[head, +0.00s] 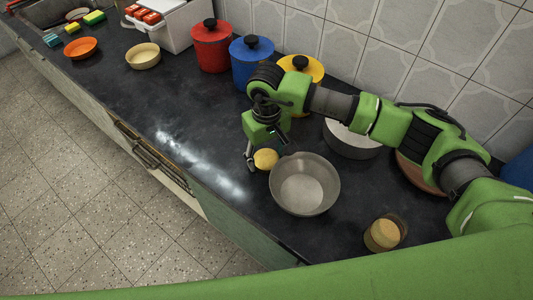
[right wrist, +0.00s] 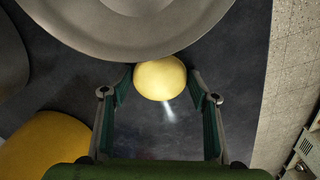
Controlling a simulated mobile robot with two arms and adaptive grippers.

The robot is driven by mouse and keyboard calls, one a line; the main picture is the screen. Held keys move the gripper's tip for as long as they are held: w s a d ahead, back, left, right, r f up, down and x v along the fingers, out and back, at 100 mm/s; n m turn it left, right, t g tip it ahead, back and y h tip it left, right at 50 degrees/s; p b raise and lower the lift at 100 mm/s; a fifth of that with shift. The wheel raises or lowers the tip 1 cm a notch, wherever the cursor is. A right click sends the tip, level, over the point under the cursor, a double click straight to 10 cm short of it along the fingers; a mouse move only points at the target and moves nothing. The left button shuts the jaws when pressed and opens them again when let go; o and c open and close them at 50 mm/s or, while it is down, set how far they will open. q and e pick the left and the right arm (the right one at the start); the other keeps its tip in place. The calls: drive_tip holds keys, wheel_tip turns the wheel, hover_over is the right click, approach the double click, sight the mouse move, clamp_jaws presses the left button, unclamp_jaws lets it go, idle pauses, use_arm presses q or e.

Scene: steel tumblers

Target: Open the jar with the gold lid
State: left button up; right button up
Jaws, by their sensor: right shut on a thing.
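A round gold-yellow piece (head: 265,158), which looks like a lid, is at the fingertips of my right gripper (head: 262,156), just left of a grey metal bowl. In the right wrist view the gold piece (right wrist: 160,78) sits between the two fingertips of the right gripper (right wrist: 160,88), which is shut on it. Whether a jar body is under it cannot be told. A clear glass vessel (head: 402,228) with a tan round top or content (head: 384,233) stands at the counter's right front. My left gripper is not in view.
The grey bowl (head: 304,185) is close beside the right gripper. Red (head: 211,48), blue (head: 250,65) and yellow (head: 313,70) canisters line the wall; my arm partly hides the yellow one. A grey pan (head: 352,142) is behind the bowl. The counter (head: 165,105) left of the gripper is clear.

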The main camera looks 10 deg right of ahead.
sight(266, 158)
drive_tip(key=shift+f+b, duration=0.2)
drive_tip(key=shift+b, duration=0.15)
drive_tip(key=o, duration=1.2)
drive_tip(key=shift+r, duration=0.1)
drive_tip(key=shift+o, duration=0.2)
drive_tip(key=shift+r+p, duration=0.2)
drive_tip(key=shift+p, duration=0.2)
drive_tip(key=shift+r, duration=0.3)
wheel_tip(266, 158, up, 11)
drive_tip(key=b, duration=0.3)
drive_tip(key=shift+r, duration=0.15)
